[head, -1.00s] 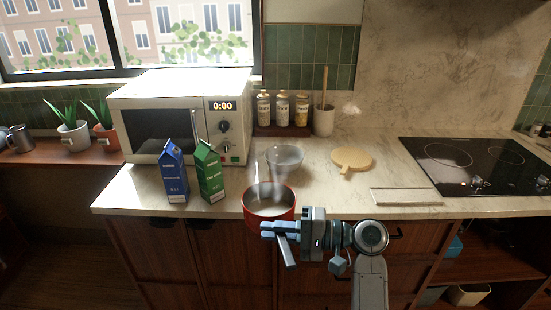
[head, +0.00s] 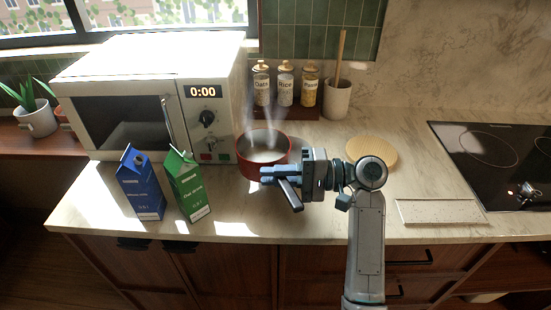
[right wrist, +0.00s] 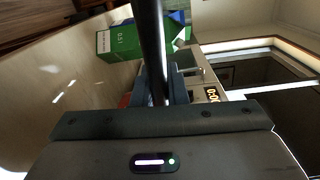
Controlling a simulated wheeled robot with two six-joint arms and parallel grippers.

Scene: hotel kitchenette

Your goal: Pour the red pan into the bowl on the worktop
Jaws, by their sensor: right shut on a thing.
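The red pan (head: 242,162) is held over the worktop (head: 330,228), by the microwave's right front corner. It looks about level, with a pale content inside and steam rising. My right gripper (head: 279,178) is shut on its black handle (head: 291,196). In the right wrist view the dark handle (right wrist: 150,40) runs up the middle, and a sliver of the red pan (right wrist: 125,101) shows. The glass bowl cannot be made out now; the pan and gripper cover the area where it stood. My left gripper is out of view.
A blue carton (head: 140,185) and a green carton (head: 187,188) stand left of the pan. Behind are the microwave (head: 120,110), several jars (head: 285,88) and a utensil pot (head: 337,100). A round wooden board (head: 372,150) and the hob (head: 490,150) lie right.

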